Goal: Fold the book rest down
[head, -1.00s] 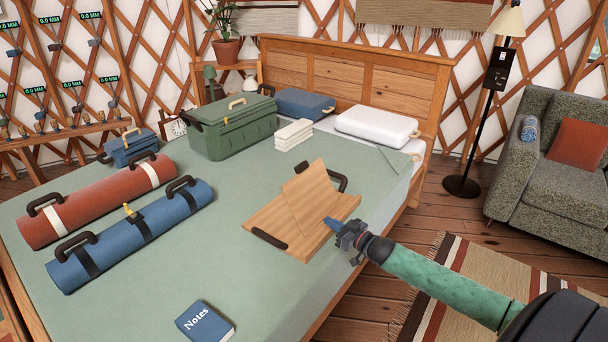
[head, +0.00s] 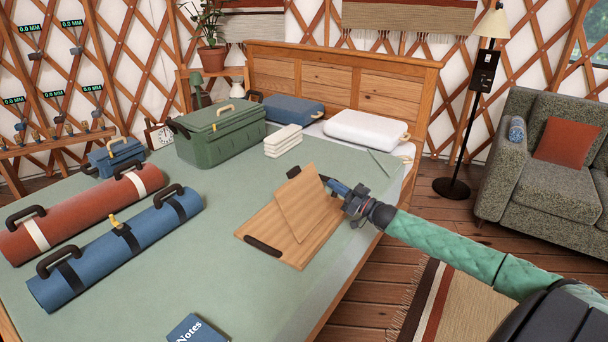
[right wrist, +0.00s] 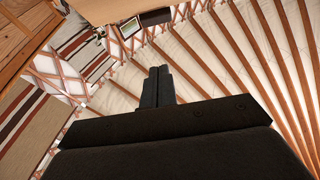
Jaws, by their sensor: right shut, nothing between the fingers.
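The book rest is a light wooden board (head: 262,226) with dark handles, lying on the green bedspread. Its hinged panel (head: 304,206) stands raised at a slant. My left gripper is not in view.
A blue notebook (head: 197,328) lies at the bed's near edge. Red (head: 80,213) and blue (head: 118,248) rolls lie left. A green case (head: 220,134), white towels (head: 283,140) and a white pillow-like case (head: 366,129) stand behind. Bedspread between rolls and book rest is clear.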

